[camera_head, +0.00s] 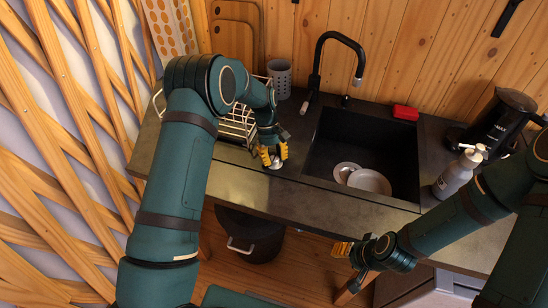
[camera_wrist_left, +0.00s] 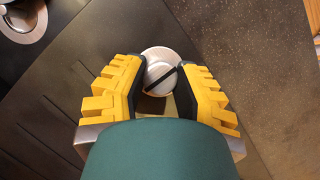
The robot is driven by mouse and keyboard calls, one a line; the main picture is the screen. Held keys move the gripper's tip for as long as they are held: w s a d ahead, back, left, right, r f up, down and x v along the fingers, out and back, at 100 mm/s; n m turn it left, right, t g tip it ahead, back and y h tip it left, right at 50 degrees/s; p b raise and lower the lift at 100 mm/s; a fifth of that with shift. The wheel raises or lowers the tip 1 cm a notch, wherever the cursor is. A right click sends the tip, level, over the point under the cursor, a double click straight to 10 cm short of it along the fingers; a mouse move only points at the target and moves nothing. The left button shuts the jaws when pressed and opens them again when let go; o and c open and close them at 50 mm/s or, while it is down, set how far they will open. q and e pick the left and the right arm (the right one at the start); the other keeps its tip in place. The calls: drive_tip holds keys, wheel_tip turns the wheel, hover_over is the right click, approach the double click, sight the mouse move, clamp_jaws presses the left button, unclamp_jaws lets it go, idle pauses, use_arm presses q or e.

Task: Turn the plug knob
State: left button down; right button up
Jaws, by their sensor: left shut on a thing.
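The plug knob (camera_wrist_left: 160,73) is a round silver knob with a dark bar across it, set in the dark counter beside the sink. In the head view the knob (camera_head: 277,166) shows only as a small pale spot under my left gripper (camera_head: 272,153). My left gripper (camera_wrist_left: 158,92) has its yellow and black fingers on either side of the knob and is shut on it. The fingers hide part of the knob's sides. My right gripper (camera_head: 345,262) hangs in front of the counter, away from the knob, and its jaws do not show clearly.
The black sink (camera_head: 318,150) with white plates (camera_head: 369,182) lies right of the knob. A black faucet (camera_head: 335,37) rises behind it. A wire dish rack (camera_head: 238,124) stands close behind my left gripper. Bottles (camera_head: 455,175) and a black kettle (camera_head: 497,118) stand at the right.

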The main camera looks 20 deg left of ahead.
use_arm(q)
drive_tip(key=shift+s+f, duration=0.15)
drive_tip(key=c, duration=0.6)
unclamp_jaws()
drive_tip(key=shift+d, duration=0.1)
drive_tip(key=shift+c, duration=0.2)
drive_tip(key=shift+r, duration=0.2)
drive_tip(key=v, duration=1.1)
drive_tip(key=shift+w+r, duration=0.3)
drive_tip(key=shift+s, duration=0.1)
